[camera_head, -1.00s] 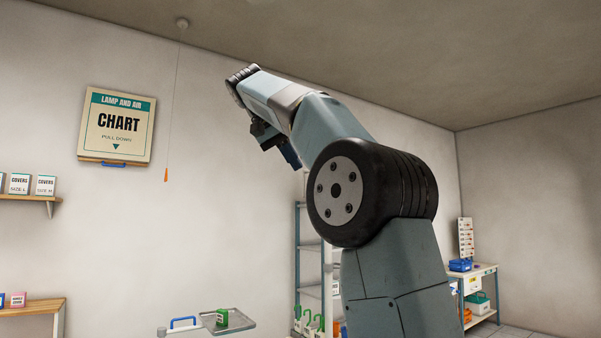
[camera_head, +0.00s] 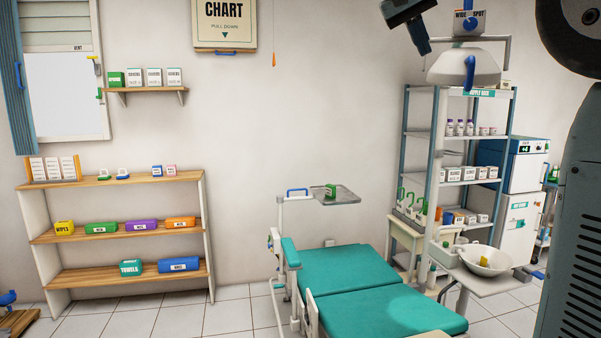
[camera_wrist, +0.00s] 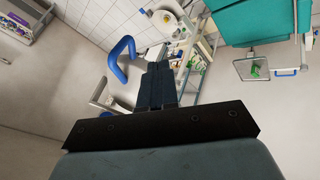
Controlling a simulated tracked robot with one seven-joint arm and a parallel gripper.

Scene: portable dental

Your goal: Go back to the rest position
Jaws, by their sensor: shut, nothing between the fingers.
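My gripper (camera_wrist: 158,85) shows in the middle of the wrist view, its dark fingers together with nothing between them. It is raised high, looking down on the room from above. In the head view a dark part of my gripper (camera_head: 408,22) shows at the top edge, left of the lamp, and its fingertips point down. My arm's large dark joint and grey link fill the right edge of the head view. The rest of the arm is out of the frame.
The dental lamp (camera_head: 465,68) with its blue handle (camera_wrist: 122,60) is close to my gripper. Below are the green chair (camera_head: 345,262), a small tray (camera_head: 340,196) with a green box, a white basin (camera_head: 484,260) and a metal shelf rack (camera_head: 438,135).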

